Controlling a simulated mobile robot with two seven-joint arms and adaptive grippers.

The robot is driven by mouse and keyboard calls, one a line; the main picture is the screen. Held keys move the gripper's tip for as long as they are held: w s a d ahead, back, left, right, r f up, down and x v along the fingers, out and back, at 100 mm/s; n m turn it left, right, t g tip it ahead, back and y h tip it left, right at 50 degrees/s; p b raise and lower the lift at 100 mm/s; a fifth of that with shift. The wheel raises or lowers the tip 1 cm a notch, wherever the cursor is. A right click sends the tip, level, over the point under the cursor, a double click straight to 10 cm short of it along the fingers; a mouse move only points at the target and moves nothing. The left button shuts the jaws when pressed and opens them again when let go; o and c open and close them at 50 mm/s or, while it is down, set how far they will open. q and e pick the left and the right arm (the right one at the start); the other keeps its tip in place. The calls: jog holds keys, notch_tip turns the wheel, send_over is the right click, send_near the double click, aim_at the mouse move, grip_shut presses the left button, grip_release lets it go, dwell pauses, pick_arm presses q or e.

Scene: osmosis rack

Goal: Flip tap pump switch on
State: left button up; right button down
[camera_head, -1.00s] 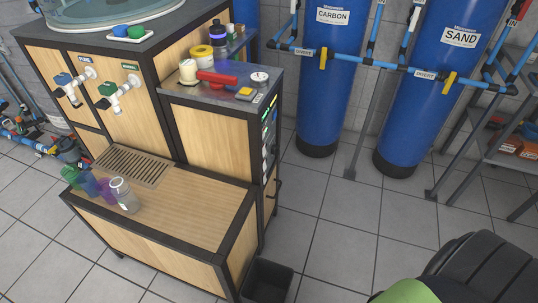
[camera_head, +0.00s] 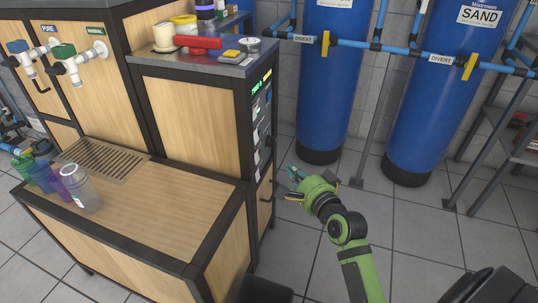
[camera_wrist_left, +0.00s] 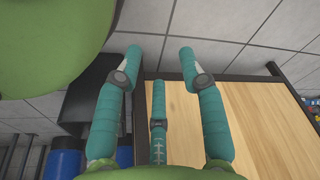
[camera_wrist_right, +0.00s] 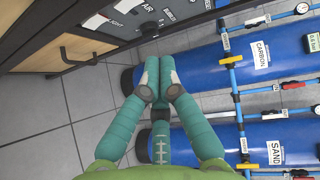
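The switch panel (camera_head: 262,115) is on the right side of the wooden cabinet, seen at a steep angle in the head view. It carries a glowing green label and several stacked switches; I cannot read which is the tap pump switch. In the right wrist view the panel (camera_wrist_right: 125,25) shows at the top, with an "AIR" label and a dark switch (camera_wrist_right: 150,29). My right gripper (camera_head: 292,172) is right of and below the panel, apart from it; its fingertips (camera_wrist_right: 160,62) are together with nothing between them. My left gripper (camera_wrist_left: 159,55) is open and empty, outside the head view.
Blue carbon (camera_head: 330,90) and sand (camera_head: 435,100) tanks stand behind, joined by blue pipes with yellow valves (camera_head: 468,67). Tiled floor between cabinet and tanks is clear.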

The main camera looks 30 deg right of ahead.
pick_arm(q)
jog(key=shift+w+r, duration=0.15)
jog(key=shift+w, duration=0.05)
pick_arm(e)
jog(key=shift+s+d+r+m+t, duration=0.1)
jog(key=shift+d+r+m+t, duration=0.1)
jog(key=shift+r, duration=0.4)
jog(key=shift+s+d+r+m+t, duration=0.1)
jog(key=shift+r+t, duration=0.1)
jog(key=shift+r, duration=0.4)
jog(key=b, duration=0.3)
send_near(256, 136)
jog(key=w+d+f, duration=0.1)
jog(key=w+d, duration=0.2)
jog(key=d, duration=0.2)
pick_arm(q)
notch_tip(256, 136, up, 7)
jog(key=w, duration=0.1)
jog(key=shift+t, duration=0.3)
pick_arm(e)
jog(key=shift+w+a+f, duration=0.2)
jog(key=shift+w+a, duration=0.5)
jog(key=shift+w, duration=0.25)
jog(key=shift+w+a+f, duration=0.25)
jog(key=shift+w+a, duration=0.45)
jog(key=shift+w, duration=0.25)
pick_arm(q)
jog(key=shift+w+r, duration=0.1)
pick_arm(e)
jog(key=shift+f, duration=0.1)
